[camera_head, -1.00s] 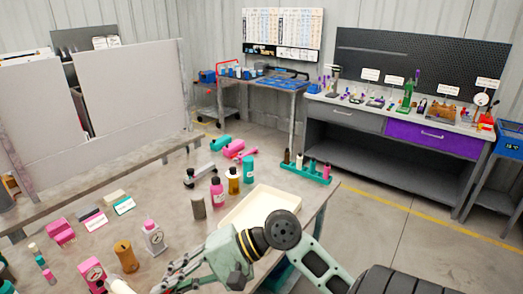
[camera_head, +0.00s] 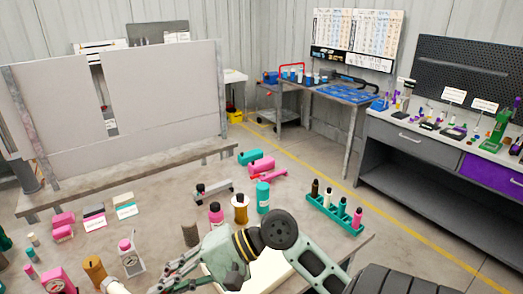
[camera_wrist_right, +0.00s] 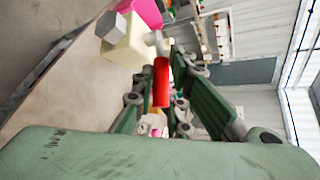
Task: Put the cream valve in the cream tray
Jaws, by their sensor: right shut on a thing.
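The cream valve (camera_wrist_right: 125,47) shows in the right wrist view as a blocky cream body with grey ends, and a red handle-like part (camera_wrist_right: 161,80) lies between my fingers. My right gripper (camera_head: 160,284) is shut on the valve at the lower left of the head view; the valve's pale end (camera_head: 113,286) shows beyond the fingertips. Its exact grip point is partly hidden. The cream tray (camera_head: 270,273) lies on the table to the right of the gripper, largely covered by my right arm. My left gripper is not in view.
A brown cylinder (camera_head: 94,269) and a pink gauge (camera_head: 58,281) stand left of the gripper. A teal rack (camera_head: 335,215) stands at the right edge.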

